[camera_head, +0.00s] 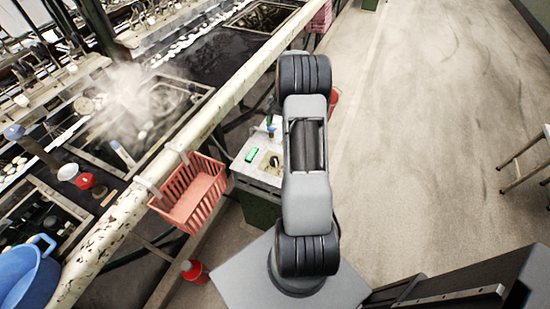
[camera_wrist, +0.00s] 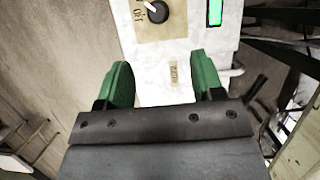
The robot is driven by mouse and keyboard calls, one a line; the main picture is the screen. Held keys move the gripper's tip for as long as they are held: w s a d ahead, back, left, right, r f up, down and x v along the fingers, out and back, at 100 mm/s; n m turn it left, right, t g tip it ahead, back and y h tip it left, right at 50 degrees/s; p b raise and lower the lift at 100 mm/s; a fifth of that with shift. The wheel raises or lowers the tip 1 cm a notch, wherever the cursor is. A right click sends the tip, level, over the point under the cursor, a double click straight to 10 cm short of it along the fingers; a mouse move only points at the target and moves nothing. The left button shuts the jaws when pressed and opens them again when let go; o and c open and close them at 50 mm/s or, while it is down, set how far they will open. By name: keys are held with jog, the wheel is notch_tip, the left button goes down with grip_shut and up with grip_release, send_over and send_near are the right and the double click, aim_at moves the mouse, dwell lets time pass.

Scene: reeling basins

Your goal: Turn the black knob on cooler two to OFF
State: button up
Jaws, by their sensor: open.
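The black knob (camera_wrist: 158,12) sits on a tan plate (camera_wrist: 180,22) on the white top of the cooler (camera_wrist: 226,40), at the top edge of the wrist view. Its white pointer points to the upper left, and a handwritten label, seemingly "Off", is just left of it. A lit green display (camera_wrist: 215,12) is to its right. My gripper (camera_wrist: 161,62) is open, its green fingers apart over the cooler top, below the knob in the picture and not touching it. In the head view the cooler (camera_head: 262,140) stands left of my arm, which hides my gripper.
A red basket (camera_head: 190,192) hangs on the basin rail beside the cooler. Steaming basins (camera_head: 150,110) lie left, with a blue tub (camera_head: 28,275). A small red container (camera_head: 194,271) is on the floor.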

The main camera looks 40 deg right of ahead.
aim_at(275, 158)
jog(key=x, duration=1.5)
jog(key=shift+d+f, duration=0.1)
jog(key=shift+d, duration=0.3)
jog(key=c, duration=0.9)
